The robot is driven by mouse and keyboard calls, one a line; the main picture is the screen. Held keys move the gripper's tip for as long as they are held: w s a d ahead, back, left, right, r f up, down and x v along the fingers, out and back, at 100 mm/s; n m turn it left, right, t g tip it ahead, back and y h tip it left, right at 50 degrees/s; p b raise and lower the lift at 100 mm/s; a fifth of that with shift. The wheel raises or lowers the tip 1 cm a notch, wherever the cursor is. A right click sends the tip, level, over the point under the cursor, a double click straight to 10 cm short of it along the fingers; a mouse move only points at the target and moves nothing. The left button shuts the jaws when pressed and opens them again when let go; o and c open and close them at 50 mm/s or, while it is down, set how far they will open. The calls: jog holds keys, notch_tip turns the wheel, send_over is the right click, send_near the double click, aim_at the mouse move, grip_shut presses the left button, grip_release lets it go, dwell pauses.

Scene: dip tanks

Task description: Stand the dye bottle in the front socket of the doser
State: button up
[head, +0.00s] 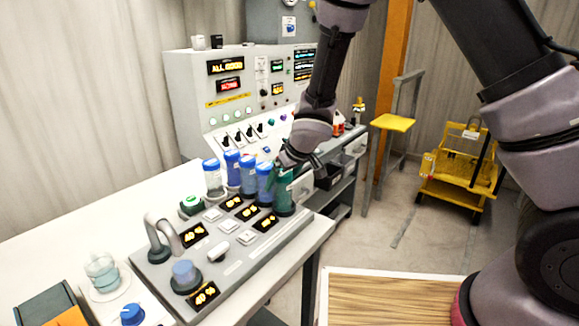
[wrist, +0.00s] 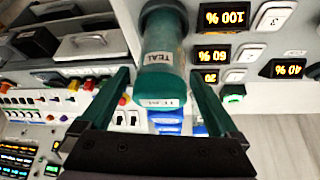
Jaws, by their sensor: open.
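The teal dye bottle (head: 284,197) stands upright at the right, near end of the bottle row on the grey doser (head: 225,262). In the wrist view the bottle (wrist: 162,60) carries a TEAL label, and its far end meets a dark ring on the panel, seemingly a socket. How deep it sits is hidden. My gripper (head: 284,168) is at the bottle's upper part. In the wrist view its two green fingers (wrist: 160,80) are apart, one on each side of the bottle, with narrow gaps visible.
Several blue-capped bottles (head: 248,178) stand close behind the teal bottle. A curved grey spout (head: 163,238) and a blue-topped knob (head: 185,275) are on the doser's left. A glass jar (head: 102,272) stands at the left. The control console (head: 215,100) rises behind. Open floor lies to the right.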

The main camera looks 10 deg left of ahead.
jog(key=v, duration=1)
jog(key=shift+d+r, duration=0.1)
jog(key=w+d+r+m+t+h, duration=0.15)
jog(key=d+r+m, duration=0.25)
jog(key=d+r, duration=0.6)
jog(key=w+d+r+m+t+h, duration=0.15)
jog(key=d+r+m, duration=0.4)
jog(key=d, duration=0.75)
jog(key=s+d+r+m, duration=0.2)
jog(key=s+d+r, duration=0.2)
jog(key=s, duration=0.3)
jog(key=s+d+r+m, duration=0.2)
jog(key=s+d+r, duration=0.2)
jog(key=s, duration=0.4)
jog(key=shift+s+d+r+y, duration=0.3)
jog(key=shift+s+d+r, duration=0.1)
jog(key=shift+d, duration=0.45)
jog(key=shift+w, duration=0.1)
jog(key=shift+c, duration=0.4)
